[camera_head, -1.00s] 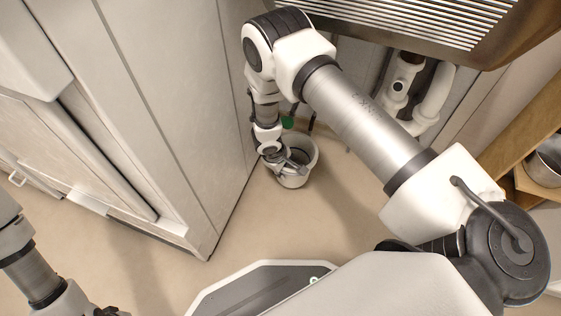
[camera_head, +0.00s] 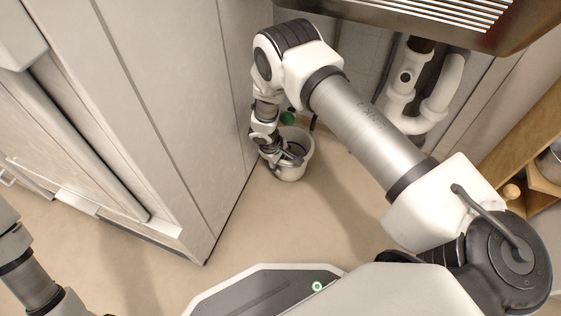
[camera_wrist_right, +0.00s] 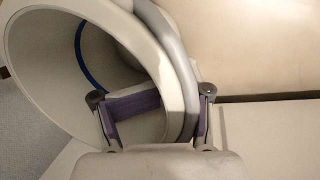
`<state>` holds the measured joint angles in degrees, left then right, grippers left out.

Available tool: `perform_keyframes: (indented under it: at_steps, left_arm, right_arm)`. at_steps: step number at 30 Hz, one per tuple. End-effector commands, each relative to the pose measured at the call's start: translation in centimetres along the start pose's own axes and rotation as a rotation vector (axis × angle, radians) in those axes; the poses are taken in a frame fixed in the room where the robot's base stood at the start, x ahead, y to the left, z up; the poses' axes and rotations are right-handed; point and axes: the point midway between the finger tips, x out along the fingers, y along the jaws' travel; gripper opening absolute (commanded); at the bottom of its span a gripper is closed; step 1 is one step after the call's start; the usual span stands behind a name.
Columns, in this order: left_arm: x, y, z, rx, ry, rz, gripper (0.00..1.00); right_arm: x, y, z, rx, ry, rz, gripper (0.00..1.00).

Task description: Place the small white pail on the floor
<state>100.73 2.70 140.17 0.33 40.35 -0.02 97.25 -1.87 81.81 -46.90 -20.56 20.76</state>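The small white pail (camera_head: 298,165) is low beside the tall pale cabinet, below the sink, in the head view. My right gripper (camera_head: 287,158) reaches down to its rim. In the right wrist view the pail (camera_wrist_right: 40,45) lies with its mouth at an angle to the camera. One finger of my right gripper (camera_wrist_right: 155,110) is inside the pail and the other outside, with the wall between them; it looks shut on that wall. I cannot tell whether the pail's base touches the floor (camera_head: 270,225). My left gripper is out of view; only the left forearm shows.
The tall pale cabinet (camera_head: 150,120) stands close on the left of the pail. The sink basin (camera_head: 440,15) and white drain pipes (camera_head: 400,100) are above and to the right. A wooden shelf (camera_head: 515,150) is at the right. Open floor lies in front of the pail.

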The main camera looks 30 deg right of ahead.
Motion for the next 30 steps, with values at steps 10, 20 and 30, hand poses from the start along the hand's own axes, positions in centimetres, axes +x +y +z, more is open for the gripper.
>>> perform_keyframes:
  at_steps: [10,20,30]
  left_arm:
    - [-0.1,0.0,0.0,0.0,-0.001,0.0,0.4]
    - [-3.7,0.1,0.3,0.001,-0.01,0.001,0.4]
    - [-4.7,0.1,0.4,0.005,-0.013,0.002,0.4]
  right_arm:
    - [-0.1,0.0,0.0,0.0,0.0,0.0,0.73]
    - [-5.5,0.3,0.1,0.0,0.001,0.001,0.73]
    - [-7.8,0.0,0.1,0.0,-0.001,0.0,0.73]
